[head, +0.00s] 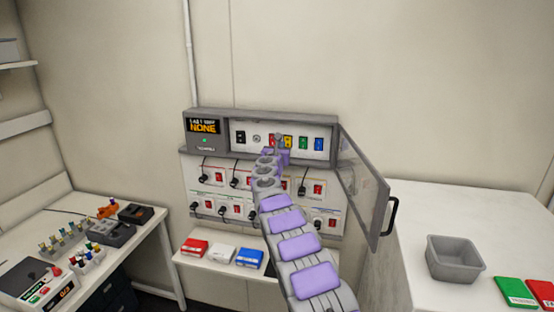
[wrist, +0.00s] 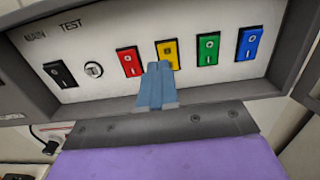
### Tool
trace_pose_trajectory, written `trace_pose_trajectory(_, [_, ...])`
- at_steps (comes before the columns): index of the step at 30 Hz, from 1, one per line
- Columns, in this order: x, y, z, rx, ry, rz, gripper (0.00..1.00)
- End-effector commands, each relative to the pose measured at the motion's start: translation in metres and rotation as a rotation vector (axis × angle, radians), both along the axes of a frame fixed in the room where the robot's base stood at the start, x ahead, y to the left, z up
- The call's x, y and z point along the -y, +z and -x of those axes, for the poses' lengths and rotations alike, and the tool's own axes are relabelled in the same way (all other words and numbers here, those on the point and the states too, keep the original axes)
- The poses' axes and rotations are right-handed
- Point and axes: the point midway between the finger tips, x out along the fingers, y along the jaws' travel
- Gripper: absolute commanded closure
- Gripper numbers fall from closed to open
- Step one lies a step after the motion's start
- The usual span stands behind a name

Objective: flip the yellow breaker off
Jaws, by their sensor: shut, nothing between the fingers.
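The yellow breaker (wrist: 168,52) is in the row on the white panel, between the red breaker (wrist: 129,62) and the green breaker (wrist: 208,49). My gripper (wrist: 160,68) is shut and empty, with its blue fingertips in front of the lower part of the yellow breaker. I cannot tell whether they touch it. In the head view the yellow breaker (head: 288,142) shows just beyond the end of my gripper (head: 278,139). The fingertips hide part of the breaker's lower half, so its switch position is not clear.
The blue breaker (wrist: 249,43) is at the right, and the black main switch (wrist: 60,74) and test button (wrist: 93,70) are at the left. The panel's glass door (head: 363,185) stands open on the right. Sockets with plugs (head: 220,178) sit below.

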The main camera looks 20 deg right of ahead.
Motion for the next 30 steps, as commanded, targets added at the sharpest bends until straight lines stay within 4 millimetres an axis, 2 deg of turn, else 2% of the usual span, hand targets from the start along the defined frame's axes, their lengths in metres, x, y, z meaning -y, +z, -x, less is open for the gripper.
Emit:
trace_pose_trajectory(7, [-0.009,0.009,0.022,0.007,-0.003,0.007,1.00])
trace_pose_trajectory(18, [-0.027,0.011,0.050,0.003,-0.006,0.009,1.00])
trace_pose_trajectory(22, [-0.036,0.015,0.058,0.006,-0.001,0.007,1.00])
trace_pose_trajectory(30, [-0.041,0.013,0.068,0.003,-0.004,0.005,1.00])
